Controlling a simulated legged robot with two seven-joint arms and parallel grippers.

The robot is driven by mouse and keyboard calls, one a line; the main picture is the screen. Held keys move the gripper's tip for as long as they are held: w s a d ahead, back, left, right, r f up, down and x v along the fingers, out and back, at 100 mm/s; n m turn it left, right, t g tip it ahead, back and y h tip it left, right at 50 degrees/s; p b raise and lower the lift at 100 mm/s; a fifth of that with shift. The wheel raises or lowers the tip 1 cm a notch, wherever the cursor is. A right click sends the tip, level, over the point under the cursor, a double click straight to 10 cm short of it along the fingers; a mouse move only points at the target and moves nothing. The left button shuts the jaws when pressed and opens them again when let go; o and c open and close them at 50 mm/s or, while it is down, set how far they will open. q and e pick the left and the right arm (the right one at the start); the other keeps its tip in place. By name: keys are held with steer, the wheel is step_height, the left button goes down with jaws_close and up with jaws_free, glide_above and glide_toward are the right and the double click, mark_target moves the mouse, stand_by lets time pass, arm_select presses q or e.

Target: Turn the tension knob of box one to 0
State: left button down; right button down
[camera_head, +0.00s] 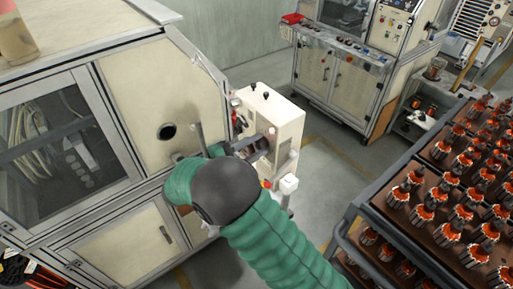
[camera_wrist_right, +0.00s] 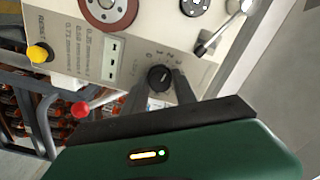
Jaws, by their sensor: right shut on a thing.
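The cream control box (camera_head: 278,112) stands beside the large machine in the head view. Its panel (camera_wrist_right: 135,45) fills the upper part of the right wrist view. The black tension knob (camera_wrist_right: 160,77) sits on this panel beside small printed digits, which look sideways and blurred. My right gripper (camera_head: 262,142) reaches the box front, and its two dark fingers (camera_wrist_right: 161,88) are shut on the knob, one on each side. I cannot read which digit the knob points to. My left gripper is in neither view.
A yellow button (camera_wrist_right: 39,53), a red knob-ended lever (camera_wrist_right: 82,109), a red-rimmed dial (camera_wrist_right: 108,8) and a metal lever (camera_wrist_right: 215,38) lie around the knob. The large cream machine (camera_head: 150,85) is close on the left. A rack of armatures (camera_head: 400,225) stands at right.

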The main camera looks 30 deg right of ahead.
steer(key=n, duration=0.3)
steer(key=shift+a+f, duration=0.1)
steer(key=shift+f, duration=0.1)
steer(key=n+p, duration=0.1)
steer(key=n, duration=0.1)
steer(key=shift+n, duration=0.4)
steer(key=n+p, duration=0.2)
steer(key=n, duration=0.4)
steer(key=shift+p, duration=0.35)
steer(key=shift+w, duration=0.1)
steer(key=c, duration=1.3)
jaws_free()
steer(key=shift+c, duration=0.2)
steer(key=o, duration=0.3)
steer(key=shift+w, duration=0.1)
steer(key=shift+o, duration=0.2)
steer(key=shift+a, duration=0.1)
